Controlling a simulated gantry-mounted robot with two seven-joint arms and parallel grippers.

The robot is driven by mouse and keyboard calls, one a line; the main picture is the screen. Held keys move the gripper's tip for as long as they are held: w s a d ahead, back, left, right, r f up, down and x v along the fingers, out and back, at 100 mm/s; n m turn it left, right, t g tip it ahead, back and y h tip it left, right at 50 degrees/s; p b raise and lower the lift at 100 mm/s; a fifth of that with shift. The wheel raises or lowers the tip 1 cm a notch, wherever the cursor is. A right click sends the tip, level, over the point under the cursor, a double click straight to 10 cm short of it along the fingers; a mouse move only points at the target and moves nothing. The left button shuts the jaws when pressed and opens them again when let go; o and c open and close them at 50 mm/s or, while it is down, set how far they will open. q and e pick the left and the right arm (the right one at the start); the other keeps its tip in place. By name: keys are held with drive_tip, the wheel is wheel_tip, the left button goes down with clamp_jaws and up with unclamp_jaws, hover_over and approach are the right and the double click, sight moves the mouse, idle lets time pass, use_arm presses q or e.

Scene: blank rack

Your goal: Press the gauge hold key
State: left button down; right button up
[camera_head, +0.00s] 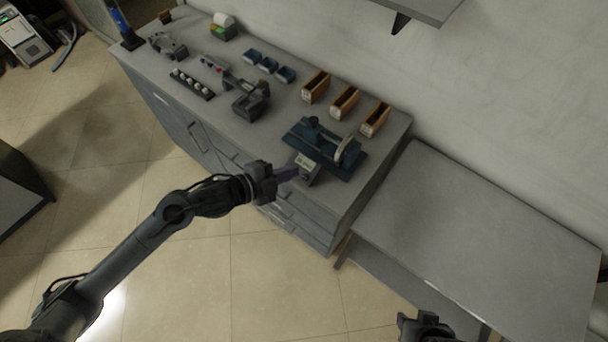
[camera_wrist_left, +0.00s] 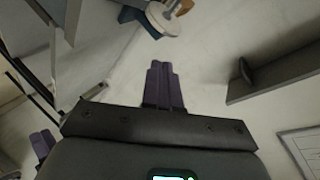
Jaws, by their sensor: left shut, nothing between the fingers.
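The gauge (camera_head: 305,164) is a small grey box with a pale display, at the front edge of the grey counter near its right end. The hold key is too small to make out. My left gripper (camera_head: 292,173) is shut and empty, its purple fingertips right beside the gauge's left side. I cannot tell whether they touch it. In the left wrist view the closed purple fingers (camera_wrist_left: 163,82) show together, and the gauge cannot be made out. Part of my right gripper (camera_head: 425,325) shows at the bottom edge, its fingers unclear.
A dark blue-green bench device (camera_head: 322,138) with a pale wheel stands just behind the gauge. Wooden bins (camera_head: 344,101), blue trays (camera_head: 268,65) and a dark grey device (camera_head: 250,98) stand on the counter. A lower bare grey table (camera_head: 480,235) is at right.

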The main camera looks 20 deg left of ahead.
use_arm(q)
drive_tip(key=shift+f, duration=0.1)
drive_tip(key=b, duration=0.7)
hover_over(305, 177)
drive_tip(key=s+a, duration=0.2)
drive_tip(key=s, duration=0.2)
wheel_tip(305, 177, down, 6)
drive_tip(key=shift+w+d+f+b, duration=0.2)
drive_tip(key=shift+w+f, duration=0.15)
drive_tip(key=shift+f, duration=0.1)
drive_tip(key=shift+w+d+f+b, duration=0.15)
drive_tip(key=shift+w+f+b, duration=0.05)
drive_tip(key=shift+w+f, duration=0.2)
drive_tip(key=shift+f, duration=0.25)
idle(0.5)
drive_tip(key=shift+w+d+f, duration=0.1)
drive_tip(key=shift+f, duration=0.1)
